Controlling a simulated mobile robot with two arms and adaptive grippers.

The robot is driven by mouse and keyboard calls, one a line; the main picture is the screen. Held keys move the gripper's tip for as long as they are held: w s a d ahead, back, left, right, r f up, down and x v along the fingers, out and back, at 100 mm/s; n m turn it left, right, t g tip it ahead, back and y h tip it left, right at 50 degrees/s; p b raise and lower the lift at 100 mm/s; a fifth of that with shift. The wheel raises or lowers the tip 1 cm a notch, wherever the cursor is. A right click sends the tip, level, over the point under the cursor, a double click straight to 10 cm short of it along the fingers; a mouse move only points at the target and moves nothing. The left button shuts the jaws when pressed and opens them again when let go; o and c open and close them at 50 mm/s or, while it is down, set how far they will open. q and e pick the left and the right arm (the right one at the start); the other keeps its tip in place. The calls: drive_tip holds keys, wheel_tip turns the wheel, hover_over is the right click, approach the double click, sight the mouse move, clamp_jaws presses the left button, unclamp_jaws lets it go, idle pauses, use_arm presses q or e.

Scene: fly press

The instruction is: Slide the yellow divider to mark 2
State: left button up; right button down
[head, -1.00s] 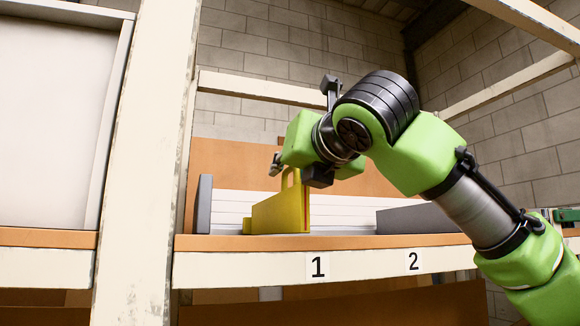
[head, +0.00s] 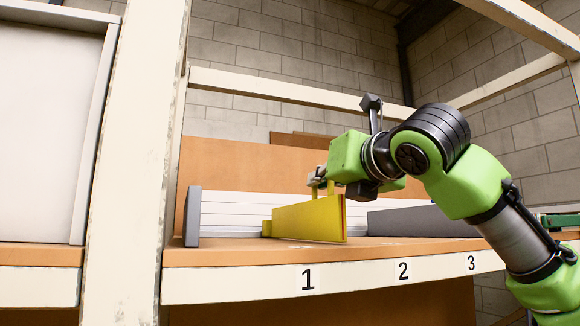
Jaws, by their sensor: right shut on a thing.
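The yellow divider (head: 308,218) stands upright on the orange shelf (head: 225,254). Its front end is between mark 1 (head: 308,279) and mark 2 (head: 403,270) in the picture, to the right of mark 1. My right gripper (head: 322,184) reaches in from the right and is shut on the upper part of the divider; its fingertips are small and partly hidden by the gripper body. My left gripper is not in view.
A grey end plate (head: 193,216) stands at the shelf's left, and a low grey divider (head: 420,222) stands right of the yellow one. Mark 3 (head: 471,262) is farther right. A cream post (head: 140,150) bounds the shelf's left. White slats line the back.

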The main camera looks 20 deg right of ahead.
drive_tip(key=d+p, duration=0.2)
drive_tip(key=d, duration=0.6)
drive_tip(key=shift+d+p, duration=0.2)
drive_tip(key=shift+p, duration=0.2)
drive_tip(key=shift+w, duration=0.1)
drive_tip(key=c, duration=2.2)
unclamp_jaws()
drive_tip(key=shift+o, duration=0.2)
drive_tip(key=shift+a, duration=0.1)
